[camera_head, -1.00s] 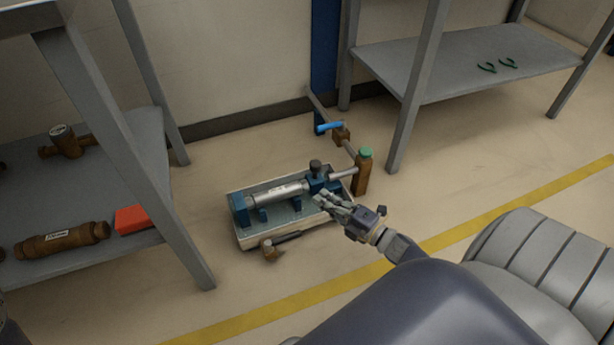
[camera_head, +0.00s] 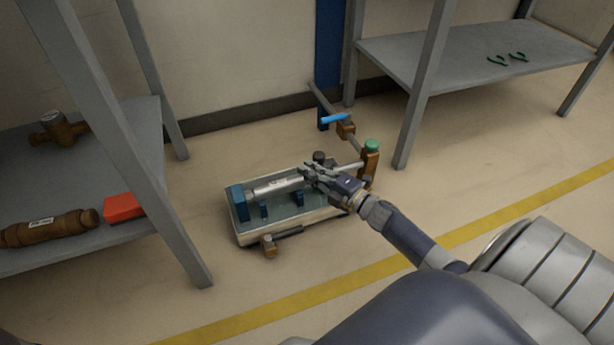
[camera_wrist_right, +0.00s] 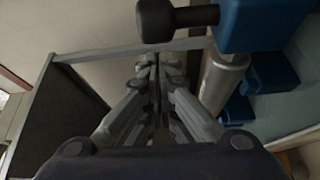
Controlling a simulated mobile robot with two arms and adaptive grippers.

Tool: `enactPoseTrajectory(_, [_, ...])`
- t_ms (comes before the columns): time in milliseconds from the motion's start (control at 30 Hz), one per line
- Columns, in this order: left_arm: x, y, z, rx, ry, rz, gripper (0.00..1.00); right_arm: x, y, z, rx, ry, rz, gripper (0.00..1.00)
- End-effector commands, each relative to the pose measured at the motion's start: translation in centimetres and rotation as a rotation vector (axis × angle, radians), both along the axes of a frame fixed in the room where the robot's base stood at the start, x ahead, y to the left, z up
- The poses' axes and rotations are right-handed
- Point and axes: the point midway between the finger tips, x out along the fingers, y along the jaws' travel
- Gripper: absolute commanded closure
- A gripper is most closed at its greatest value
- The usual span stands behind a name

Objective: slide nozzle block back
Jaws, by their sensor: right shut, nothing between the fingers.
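The meter bench is a pale tray (camera_head: 285,238) on the floor with a silver cylinder (camera_head: 275,186) lying along it. A blue end block (camera_head: 238,204) stands at its left end. The blue block with a black knob (camera_head: 319,156), likely the nozzle block, is mostly hidden behind my right gripper in the head view. In the wrist view this blue block (camera_wrist_right: 262,22) shows at top right, its black knob (camera_wrist_right: 165,20) reaching left. My right gripper (camera_head: 308,172) is shut and empty beside the block; contact cannot be told. My left gripper is out of view.
A brown post with a green cap (camera_head: 371,146) and a pipe with a blue lever (camera_head: 332,118) stand behind the tray. Shelves stand left (camera_head: 165,215) and right (camera_head: 450,75). The floor in front is clear.

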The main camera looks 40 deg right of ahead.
Motion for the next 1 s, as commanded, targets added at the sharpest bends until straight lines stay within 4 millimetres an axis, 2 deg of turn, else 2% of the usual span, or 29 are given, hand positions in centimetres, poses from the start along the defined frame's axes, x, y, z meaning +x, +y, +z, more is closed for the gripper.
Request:
enactPoseTrajectory(133, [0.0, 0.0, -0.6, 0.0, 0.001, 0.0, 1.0, -0.1, -0.8, -0.1, -0.002, -0.001, 0.001, 1.0])
enactPoseTrajectory(500, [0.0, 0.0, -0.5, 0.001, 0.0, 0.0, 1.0, -0.2, -1.1, 0.0, 0.0, 0.0, 0.0, 1.0])
enactPoseTrajectory(800, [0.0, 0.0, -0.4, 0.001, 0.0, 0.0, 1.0, -1.2, -5.7, 0.1, -0.003, 0.0, -0.005, 1.0])
enactPoseTrajectory(1000, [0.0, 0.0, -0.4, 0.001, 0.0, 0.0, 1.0, -1.3, -6.1, 0.0, -0.001, 0.0, -0.004, 1.0])
